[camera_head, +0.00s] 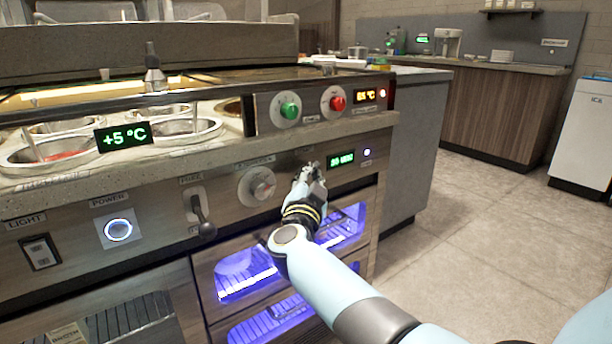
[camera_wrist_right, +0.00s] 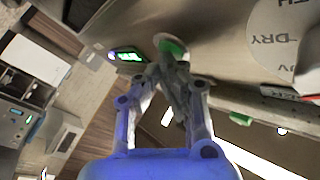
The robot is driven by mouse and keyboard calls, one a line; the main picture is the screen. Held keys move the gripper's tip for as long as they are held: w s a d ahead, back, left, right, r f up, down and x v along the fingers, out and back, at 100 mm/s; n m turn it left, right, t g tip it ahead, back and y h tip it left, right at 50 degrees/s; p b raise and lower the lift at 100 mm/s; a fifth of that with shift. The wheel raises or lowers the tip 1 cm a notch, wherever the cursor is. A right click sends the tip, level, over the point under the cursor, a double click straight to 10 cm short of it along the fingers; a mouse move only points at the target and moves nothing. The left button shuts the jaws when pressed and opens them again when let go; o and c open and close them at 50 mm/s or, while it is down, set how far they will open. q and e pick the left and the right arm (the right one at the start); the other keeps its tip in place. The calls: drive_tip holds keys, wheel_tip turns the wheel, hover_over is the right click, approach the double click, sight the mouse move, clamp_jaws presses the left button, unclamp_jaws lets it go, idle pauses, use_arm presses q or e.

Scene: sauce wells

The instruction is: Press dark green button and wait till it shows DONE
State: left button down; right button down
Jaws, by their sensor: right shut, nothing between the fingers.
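My right gripper (camera_head: 311,172) is shut and empty, held up against the lower front panel just left of a small green-lit display (camera_head: 341,160). In the right wrist view its fingertips (camera_wrist_right: 168,58) are together in front of a green button (camera_wrist_right: 174,47); whether they touch it I cannot tell. In the head view the gripper hides this button. The display also shows in the right wrist view (camera_wrist_right: 129,57); its text is too small to read surely. My left gripper is in neither view.
On the upper panel sit a green button (camera_head: 289,110), a red button (camera_head: 338,103) and an orange display (camera_head: 366,96). A round knob (camera_head: 262,184) is left of my gripper, with a lever (camera_head: 203,215) further left. Blue-lit drawers (camera_head: 240,275) are below.

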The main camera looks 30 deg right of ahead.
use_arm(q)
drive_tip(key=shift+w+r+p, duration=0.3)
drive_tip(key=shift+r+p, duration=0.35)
use_arm(e)
drive_tip(key=shift+s, duration=0.9)
